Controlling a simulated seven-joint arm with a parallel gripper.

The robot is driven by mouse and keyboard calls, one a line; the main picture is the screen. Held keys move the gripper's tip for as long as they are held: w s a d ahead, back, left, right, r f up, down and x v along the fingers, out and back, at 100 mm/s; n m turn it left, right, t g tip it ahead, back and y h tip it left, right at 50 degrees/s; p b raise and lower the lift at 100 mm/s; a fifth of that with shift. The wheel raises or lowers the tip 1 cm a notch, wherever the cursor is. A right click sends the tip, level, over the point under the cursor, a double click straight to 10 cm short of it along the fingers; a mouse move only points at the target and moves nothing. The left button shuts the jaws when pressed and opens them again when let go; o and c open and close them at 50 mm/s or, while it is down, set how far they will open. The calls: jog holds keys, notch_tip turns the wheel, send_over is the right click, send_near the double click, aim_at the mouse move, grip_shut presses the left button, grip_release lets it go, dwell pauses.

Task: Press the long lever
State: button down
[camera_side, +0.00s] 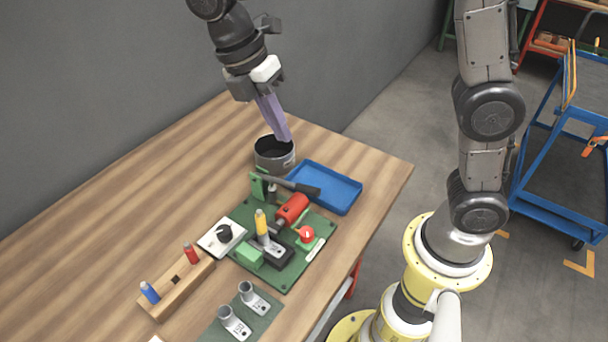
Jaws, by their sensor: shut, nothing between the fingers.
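The long lever (287,184) is a dark bar with a black grip at its right end. It lies nearly flat across the back of the green board (284,278), from a green bracket (258,187) at its left towards the blue tray. My gripper (284,138) has purple fingers that point down and are shut with nothing between them. It is above and behind the lever, over the dark round pot, and apart from the lever. The lower fingertips overlap the pot's rim in this view, so I cannot tell their height.
The grey pot (275,158) and the blue tray (345,205) stand close behind the lever. The board also carries a red cylinder (292,208), a yellow-topped post (262,222) and a red button (306,234). A wooden block (172,296) is front left. The table's left side is clear.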

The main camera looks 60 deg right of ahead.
aim_at(311, 193)
jog(key=x, duration=1.2)
jog(key=shift+s+d+f, duration=0.1)
jog(key=shift+f, duration=0.2)
jog(key=shift+s+f+t, duration=0.35)
jog(key=shift+f+t, duration=0.2)
jog(key=shift+f, duration=0.1)
jog(key=shift+s+f+t, duration=0.3)
jog(key=shift+f+t, duration=0.25)
jog(key=shift+f, duration=0.05)
jog(key=shift+s+f, duration=0.2)
jog(key=shift+f, duration=0.55)
jog(key=shift+s+f, duration=0.15)
jog(key=shift+f, duration=0.1)
jog(key=s+v, duration=0.1)
jog(key=v, duration=1.3)
jog(key=shift+w+r, duration=0.3)
jog(key=shift+r, duration=0.15)
